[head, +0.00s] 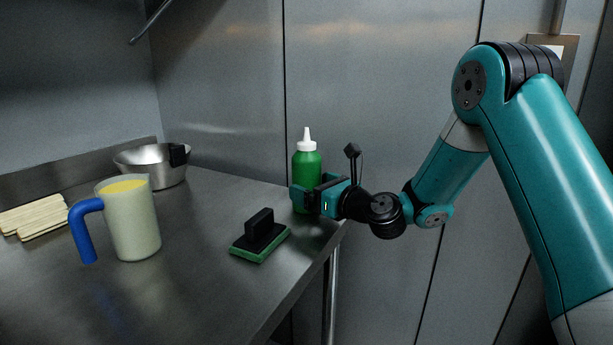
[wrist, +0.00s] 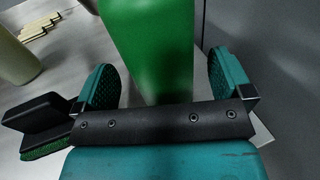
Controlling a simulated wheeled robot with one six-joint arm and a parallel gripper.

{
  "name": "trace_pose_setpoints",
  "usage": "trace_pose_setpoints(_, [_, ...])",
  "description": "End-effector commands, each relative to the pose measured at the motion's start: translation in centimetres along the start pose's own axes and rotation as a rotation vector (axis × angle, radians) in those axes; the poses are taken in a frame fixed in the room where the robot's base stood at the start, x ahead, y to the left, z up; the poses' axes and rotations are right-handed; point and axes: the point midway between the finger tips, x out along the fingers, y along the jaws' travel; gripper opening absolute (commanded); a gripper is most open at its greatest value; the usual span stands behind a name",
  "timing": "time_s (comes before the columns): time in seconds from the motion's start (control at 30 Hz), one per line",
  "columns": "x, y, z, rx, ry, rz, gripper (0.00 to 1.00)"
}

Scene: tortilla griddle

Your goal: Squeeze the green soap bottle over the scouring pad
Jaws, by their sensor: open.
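The green soap bottle (head: 307,165) with a white nozzle cap stands upright near the right end of the steel counter. In the wrist view the bottle (wrist: 150,45) rises between the two fingers. My gripper (head: 308,195) is open around the lower part of the bottle, with a finger on either side; a gap shows beside each finger pad in the wrist view (wrist: 163,88). The scouring pad (head: 260,243), green with a black handle block on top, lies on the counter left of the bottle and nearer the front edge. The pad also shows at the left of the wrist view (wrist: 45,150).
A pitcher (head: 133,225) with yellow contents and a blue handle stands left of the pad. A steel pan (head: 150,168) with a dark clip is behind it. Pale wooden slats (head: 36,214) lie at far left. The counter's edge is close to the bottle; a metal wall stands behind.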

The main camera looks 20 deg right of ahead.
Motion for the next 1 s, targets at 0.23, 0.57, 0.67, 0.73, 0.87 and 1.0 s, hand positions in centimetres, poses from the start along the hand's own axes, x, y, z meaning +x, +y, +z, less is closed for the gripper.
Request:
trace_pose_setpoints(0.23, [3.0, 0.0, 0.3, -0.001, -0.001, 0.000, 0.98])
trace_pose_setpoints(0.57, [3.0, 0.0, 0.1, 0.000, 0.000, 0.000, 0.75])
trace_pose_setpoints(0.67, [3.0, 0.0, 0.2, 0.000, 0.000, 0.000, 0.52])
trace_pose_setpoints(0.73, [3.0, 0.0, 0.2, 0.000, 0.000, 0.000, 0.36])
trace_pose_setpoints(0.87, [3.0, 0.0, 0.2, 0.000, -0.002, 0.000, 0.34])
trace_pose_setpoints(1.0, [3.0, 0.0, 0.4, -0.001, -0.002, 0.000, 0.34])
